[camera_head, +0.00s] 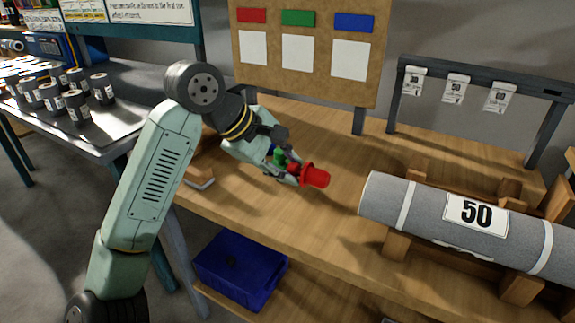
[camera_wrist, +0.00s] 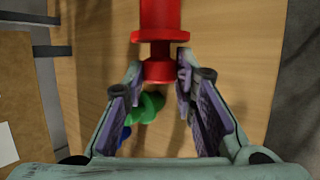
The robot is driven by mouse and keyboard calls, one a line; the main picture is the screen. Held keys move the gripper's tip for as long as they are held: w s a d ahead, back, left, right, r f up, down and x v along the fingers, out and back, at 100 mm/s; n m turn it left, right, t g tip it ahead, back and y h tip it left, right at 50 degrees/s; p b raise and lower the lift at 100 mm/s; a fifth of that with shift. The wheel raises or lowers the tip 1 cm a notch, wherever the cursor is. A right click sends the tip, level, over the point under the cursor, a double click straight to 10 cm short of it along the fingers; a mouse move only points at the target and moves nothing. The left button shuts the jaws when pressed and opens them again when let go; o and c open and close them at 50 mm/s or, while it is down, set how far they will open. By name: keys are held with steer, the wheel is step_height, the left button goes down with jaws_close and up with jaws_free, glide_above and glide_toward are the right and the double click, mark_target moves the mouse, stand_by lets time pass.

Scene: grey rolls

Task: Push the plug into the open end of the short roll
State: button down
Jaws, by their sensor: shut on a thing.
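A red plug (camera_head: 315,176) with a wide flange is held in my gripper (camera_head: 292,172), above the wooden bench. In the wrist view the fingertips (camera_wrist: 160,68) close on the knob of the red plug (camera_wrist: 160,18), and its body points away from the gripper. A grey roll (camera_head: 425,205) marked 50 lies on wooden cradles to the right. The plug is left of the roll's near left end, with a clear gap between them. The opening of that end is turned away and cannot be seen. No other large roll shows.
A green plug (camera_head: 279,156) and a blue plug (camera_wrist: 126,133) show behind the gripper, over the bench (camera_head: 330,215). A board (camera_head: 300,80) with coloured labels and a rack (camera_head: 470,77) with tags stand behind. A blue crate (camera_head: 240,270) is below. The bench between plug and roll is clear.

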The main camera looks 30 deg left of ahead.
mark_target(315, 174)
steer(key=shift+f+b, duration=0.1)
steer(key=shift+b, duration=0.25)
steer(key=shift+s+d+b, duration=0.1)
steer(key=shift+d+b, duration=1)
steer(key=shift+d, duration=1.9)
steer(key=shift+b, duration=0.9)
steer(key=shift+s+d+b, duration=0.1)
steer(key=shift+d+b, duration=0.65)
steer(key=shift+d, duration=1.8)
steer(key=c, duration=1.2)
jaws_free()
steer(key=shift+c, duration=0.2)
steer(key=v, duration=1.2)
